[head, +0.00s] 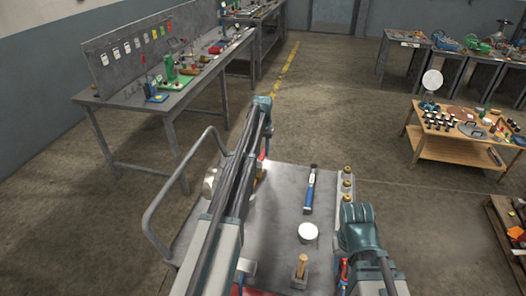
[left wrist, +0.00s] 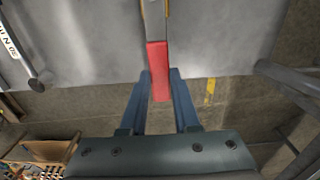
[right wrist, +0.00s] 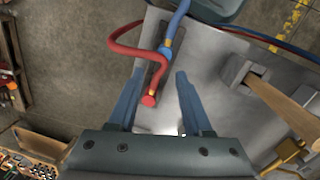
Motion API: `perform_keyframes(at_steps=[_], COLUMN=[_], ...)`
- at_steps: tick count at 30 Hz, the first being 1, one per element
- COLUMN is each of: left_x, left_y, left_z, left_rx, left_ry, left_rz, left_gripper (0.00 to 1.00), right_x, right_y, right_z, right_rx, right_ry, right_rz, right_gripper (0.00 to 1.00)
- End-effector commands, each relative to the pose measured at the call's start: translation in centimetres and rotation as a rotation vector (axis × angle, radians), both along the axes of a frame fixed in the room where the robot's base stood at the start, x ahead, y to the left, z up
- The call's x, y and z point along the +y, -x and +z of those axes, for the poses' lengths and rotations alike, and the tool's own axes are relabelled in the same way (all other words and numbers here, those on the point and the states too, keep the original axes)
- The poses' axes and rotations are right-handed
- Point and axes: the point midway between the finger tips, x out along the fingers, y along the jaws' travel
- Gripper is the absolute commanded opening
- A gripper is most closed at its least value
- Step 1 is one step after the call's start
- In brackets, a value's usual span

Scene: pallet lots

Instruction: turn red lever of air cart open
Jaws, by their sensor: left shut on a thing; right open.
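The red lever (left wrist: 157,62) shows in the left wrist view as a red-sleeved bar on a metal shank, over the grey air cart. My left gripper (left wrist: 160,76) has its blue fingers on either side of the red sleeve and is shut on it. In the head view my left arm hides most of this gripper and the lever. The air cart (head: 277,205) is a grey flat top with a bent tube handle at its left. My right gripper (right wrist: 160,73) is open over the cart's near right part, with a red hose end (right wrist: 149,99) between its fingers, not gripped.
On the cart lie a blue-handled tool (head: 310,190), a white round piece (head: 308,231), a wooden-handled block (head: 300,271) and brass fittings (head: 347,183). A blue hose (right wrist: 177,20) runs near the right gripper.

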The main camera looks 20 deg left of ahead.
Motion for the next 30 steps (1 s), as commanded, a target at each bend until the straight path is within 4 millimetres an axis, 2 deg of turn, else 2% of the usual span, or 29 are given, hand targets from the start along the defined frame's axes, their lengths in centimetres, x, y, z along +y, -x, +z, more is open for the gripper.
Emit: perform_keyframes(at_steps=[2,3,7,20,26,30], left_x=[0.2,0.2,0.2,0.1,0.1,0.1], left_y=[0.0,0.0,0.0,0.0,0.0,0.0], left_z=[0.0,0.0,0.0,0.4,1.9,3.7], left_rx=[0.0,0.0,0.0,0.0,0.0,0.0], left_ry=[-0.002,-0.002,-0.002,-0.001,-0.001,-0.001], left_rz=[0.005,0.005,0.003,0.001,0.001,0.001], left_gripper=[0.0,0.35,0.59,0.6,0.6,0.6], right_x=[0.0,0.0,0.0,0.0,0.0,0.0], right_y=[0.0,0.0,0.0,0.0,0.0,0.0], right_z=[0.0,0.0,0.0,0.4,1.9,3.7], right_rx=[0.0,0.0,0.0,0.0,0.0,0.0], right_ry=[0.0,0.0,0.0,0.0,0.0,0.0], right_rz=[0.0,0.0,0.0,0.0,0.0,0.0], right_gripper=[0.5,0.5,0.5,0.5,0.5,0.5])
